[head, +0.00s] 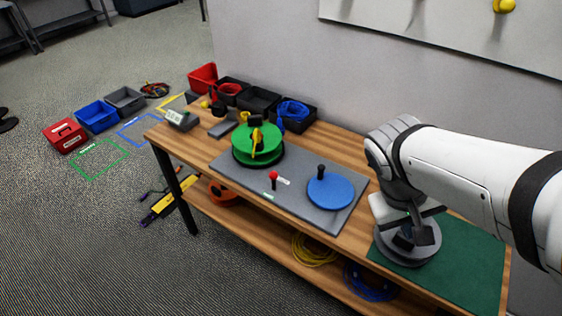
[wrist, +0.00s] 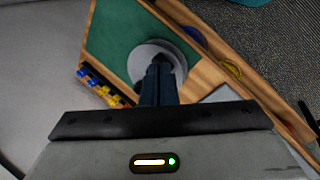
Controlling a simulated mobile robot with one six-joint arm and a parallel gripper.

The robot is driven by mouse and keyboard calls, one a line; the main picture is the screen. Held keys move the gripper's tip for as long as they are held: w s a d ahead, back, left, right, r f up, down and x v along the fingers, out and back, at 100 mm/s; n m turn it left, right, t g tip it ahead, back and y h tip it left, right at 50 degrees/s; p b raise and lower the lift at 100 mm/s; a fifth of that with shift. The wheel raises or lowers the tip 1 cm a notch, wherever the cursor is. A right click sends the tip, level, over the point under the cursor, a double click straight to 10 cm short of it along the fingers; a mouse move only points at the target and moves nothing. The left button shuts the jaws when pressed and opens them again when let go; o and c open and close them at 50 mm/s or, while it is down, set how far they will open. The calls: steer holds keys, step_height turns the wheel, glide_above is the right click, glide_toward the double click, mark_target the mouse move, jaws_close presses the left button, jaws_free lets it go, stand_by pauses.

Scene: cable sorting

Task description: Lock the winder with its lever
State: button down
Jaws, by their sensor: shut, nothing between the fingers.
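The winder sits on a grey plate (head: 225,160) on the wooden bench. It has a green reel (head: 243,139) with a yellow part on top, and a blue crank disc (head: 333,194) with an upright black handle (head: 320,170). The lever (head: 273,178), with a red knob, stands between reel and disc, roughly upright. A white label and a green label lie beside it. My gripper (head: 408,240) is to the right of the winder, apart from the lever, over a round grey disc (head: 392,251). In the wrist view my gripper (wrist: 160,64) is shut and empty, pointing at that disc (wrist: 140,55).
A green mat (head: 470,260) covers the bench's right end. Bins (head: 258,100) line the back left, one with blue cable (head: 291,109). Yellow cable (head: 314,250) and blue cable (head: 370,284) lie on the lower shelf. The wall stands close behind the bench.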

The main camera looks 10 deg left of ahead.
mark_target(274, 182)
steer(key=w+a+f+n+t+h+b, duration=0.3)
steer(key=w+a+f+t+h+b, duration=0.15)
steer(key=f+b, duration=0.4)
steer(key=w+a+f+n+t+h+b, duration=0.3)
steer(key=w+a+f+b, duration=0.2)
steer(key=f+b, duration=0.3)
steer(key=s+a+f+n+t+y+b, duration=0.1)
steer(key=a+t+b, duration=0.3)
steer(key=a, duration=0.4)
steer(key=s+a+f+n+t+y+b, duration=0.1)
steer(key=a+f+n+t+y+b, duration=0.3)
steer(key=a, duration=0.4)
steer(key=s+a+f+n+t+y+b, duration=0.1)
steer(key=a+f+n+t+y+b, duration=0.1)
steer(key=a+t+b, duration=0.3)
steer(key=a+y, duration=0.1)
steer(key=a, duration=0.2)
steer(key=shift+a+f, duration=0.25)
steer(key=shift+f, duration=0.1)
steer(key=b+x, duration=0.3)
steer(key=x, duration=1.1)
steer(key=shift+d+r, duration=0.1)
steer(key=shift+r, duration=0.05)
steer(key=shift+s, duration=0.1)
